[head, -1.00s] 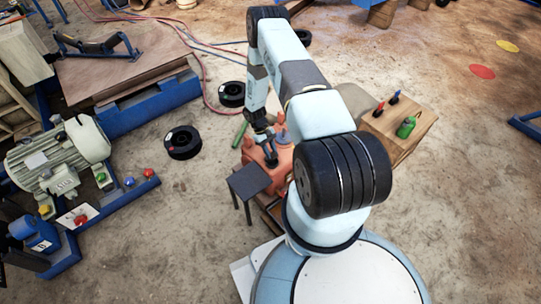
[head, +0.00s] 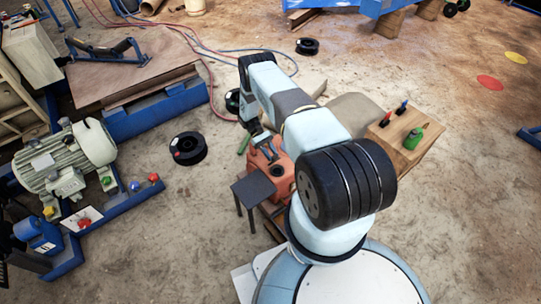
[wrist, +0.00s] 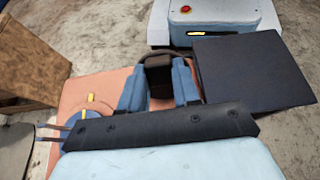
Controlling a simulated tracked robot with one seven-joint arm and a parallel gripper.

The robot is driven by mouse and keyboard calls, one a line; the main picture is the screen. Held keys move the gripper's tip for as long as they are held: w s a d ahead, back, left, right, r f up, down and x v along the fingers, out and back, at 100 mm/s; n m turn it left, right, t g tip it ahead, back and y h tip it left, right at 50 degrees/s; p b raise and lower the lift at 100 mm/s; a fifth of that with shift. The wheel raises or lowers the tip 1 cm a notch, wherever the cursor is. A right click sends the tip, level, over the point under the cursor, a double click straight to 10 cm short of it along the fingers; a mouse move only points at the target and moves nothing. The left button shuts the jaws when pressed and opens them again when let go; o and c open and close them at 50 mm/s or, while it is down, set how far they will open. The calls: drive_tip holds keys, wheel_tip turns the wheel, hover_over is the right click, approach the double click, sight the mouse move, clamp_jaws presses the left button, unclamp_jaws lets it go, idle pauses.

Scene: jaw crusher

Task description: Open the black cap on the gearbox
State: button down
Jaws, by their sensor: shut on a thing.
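The gearbox (head: 283,186) is an orange-red housing in front of my base in the head view. It also shows in the wrist view (wrist: 92,90). A dark round spot (head: 277,170) shows on its top; I cannot tell if it is an opening. My gripper (wrist: 160,88) has its blue fingers closed on the black cap (wrist: 159,76), a dark block between them. In the head view my gripper (head: 269,153) is above the gearbox's far left part. The cap's underside is hidden, so I cannot tell whether it touches the housing.
A dark square plate on legs (head: 254,188) stands close to the gearbox; it also shows in the wrist view (wrist: 250,72). A blue round part with a yellow piece (wrist: 84,125) is on the gearbox. A wooden box with small tools (head: 412,140) stands to the right.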

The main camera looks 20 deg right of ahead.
drive_tip(key=shift+a+f, duration=0.15)
drive_tip(key=c, duration=0.8)
unclamp_jaws()
drive_tip(key=shift+w, duration=0.25)
drive_tip(key=v, duration=1.3)
drive_tip(key=shift+w, duration=0.2)
drive_tip(key=shift+s, duration=0.15)
